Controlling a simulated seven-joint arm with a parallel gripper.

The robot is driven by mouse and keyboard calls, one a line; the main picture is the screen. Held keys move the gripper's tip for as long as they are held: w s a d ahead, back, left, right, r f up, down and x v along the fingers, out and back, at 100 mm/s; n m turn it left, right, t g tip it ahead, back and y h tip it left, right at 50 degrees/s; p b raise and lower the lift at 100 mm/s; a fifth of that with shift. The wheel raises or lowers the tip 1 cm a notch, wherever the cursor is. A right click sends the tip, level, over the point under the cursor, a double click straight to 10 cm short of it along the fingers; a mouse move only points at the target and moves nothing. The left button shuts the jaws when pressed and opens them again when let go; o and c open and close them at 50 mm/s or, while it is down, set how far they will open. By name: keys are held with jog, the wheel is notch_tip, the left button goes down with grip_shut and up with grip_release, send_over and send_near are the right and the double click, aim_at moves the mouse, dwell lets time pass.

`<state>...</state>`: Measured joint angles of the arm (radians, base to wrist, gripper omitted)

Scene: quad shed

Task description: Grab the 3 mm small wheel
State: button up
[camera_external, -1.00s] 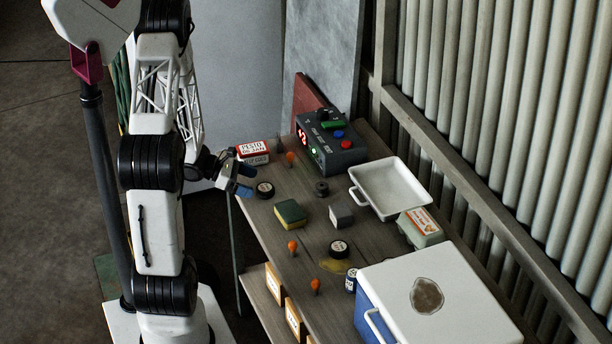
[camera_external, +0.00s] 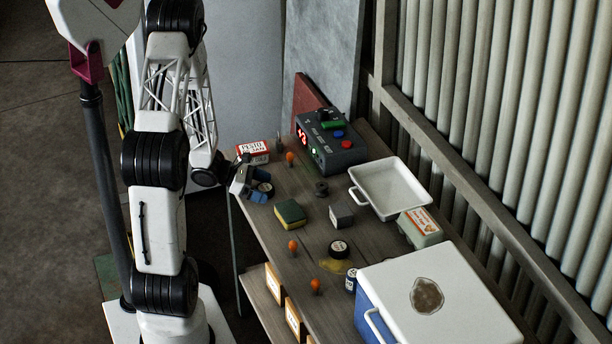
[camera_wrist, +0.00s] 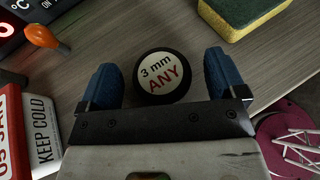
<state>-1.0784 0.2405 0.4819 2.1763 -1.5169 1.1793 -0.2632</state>
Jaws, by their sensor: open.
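The 3 mm small wheel (camera_wrist: 163,76) is a black disc with a white face reading "3 mm ANY". In the wrist view it lies on the table between the two blue fingertips of my gripper (camera_wrist: 160,82), with gaps on both sides. In the external view the wheel (camera_external: 265,187) is at the table's left edge, partly hidden by my gripper (camera_external: 258,188). My gripper is open and its fingers point down over the wheel. Whether it is at the wheel's height is hard to tell.
A red and white box (camera_external: 252,153) stands close behind my gripper. A sponge (camera_external: 290,213), a grey block (camera_external: 341,215), another labelled wheel (camera_external: 339,249) and orange-topped items (camera_external: 292,245) lie nearby. A control box (camera_external: 330,142), white tray (camera_external: 393,187) and cooler (camera_external: 440,290) stand farther right.

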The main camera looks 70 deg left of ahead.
aim_at(264, 187)
jog(key=shift+w+d+f, duration=0.1)
jog(key=shift+w+d, duration=0.05)
jog(key=shift+w, duration=0.15)
dwell(0.4)
jog(key=c, duration=1)
jog(key=shift+c, duration=0.2)
notch_tip(264, 187, up, 10)
jog(key=shift+r, duration=0.25)
jog(key=shift+f, duration=0.15)
dwell(0.4)
